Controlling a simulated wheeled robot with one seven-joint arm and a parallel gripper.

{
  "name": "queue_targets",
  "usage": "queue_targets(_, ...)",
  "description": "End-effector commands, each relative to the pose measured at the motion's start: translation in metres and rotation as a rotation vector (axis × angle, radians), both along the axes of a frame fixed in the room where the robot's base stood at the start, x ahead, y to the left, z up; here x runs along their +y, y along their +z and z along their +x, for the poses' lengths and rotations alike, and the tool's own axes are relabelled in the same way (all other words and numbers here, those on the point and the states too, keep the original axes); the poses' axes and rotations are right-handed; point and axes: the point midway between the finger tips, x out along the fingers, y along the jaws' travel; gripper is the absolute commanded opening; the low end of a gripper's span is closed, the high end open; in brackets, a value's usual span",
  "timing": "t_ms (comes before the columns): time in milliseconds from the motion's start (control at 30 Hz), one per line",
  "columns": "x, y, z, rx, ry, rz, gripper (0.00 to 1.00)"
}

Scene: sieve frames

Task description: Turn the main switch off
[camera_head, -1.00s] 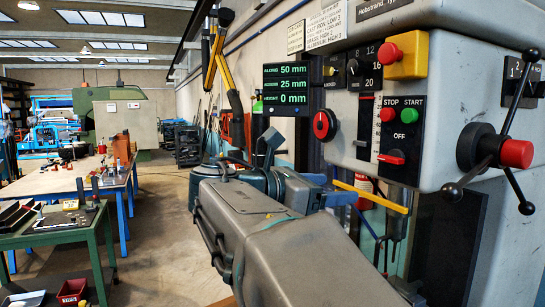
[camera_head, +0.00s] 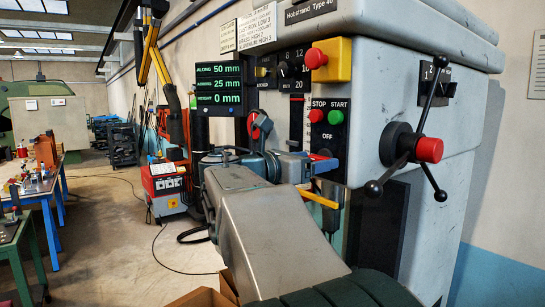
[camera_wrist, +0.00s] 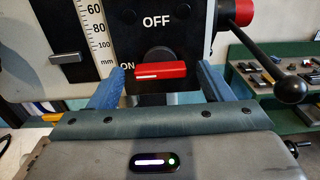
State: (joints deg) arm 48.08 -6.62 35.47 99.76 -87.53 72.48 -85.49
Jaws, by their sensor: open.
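The main switch (camera_wrist: 160,71) is a red bar handle on a dark round base, below the word OFF on a black panel. In the wrist view the bar lies almost level, its left end beside the word ON. My gripper (camera_wrist: 162,78) is open, with one blue finger on each side of the bar. I cannot tell whether either finger touches it. In the head view my gripper (camera_head: 326,178) is at the panel (camera_head: 328,137), just under OFF, and hides most of the switch.
Above OFF are a red STOP button (camera_head: 316,116) and a green START button (camera_head: 336,117). A red emergency button (camera_head: 316,58) sits on a yellow box. A spoked handle with a red hub (camera_head: 429,149) projects to the right.

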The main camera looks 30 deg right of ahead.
Motion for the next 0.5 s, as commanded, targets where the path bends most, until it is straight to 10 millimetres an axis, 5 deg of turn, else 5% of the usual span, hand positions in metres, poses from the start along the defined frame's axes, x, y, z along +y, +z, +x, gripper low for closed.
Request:
queue_targets(367, -0.0083, 0.0, 0.0004, -0.001, 0.0, 0.0, 0.73)
queue_targets(500, -0.0081, 0.0, 0.0005, -0.001, 0.0, 0.0, 0.42)
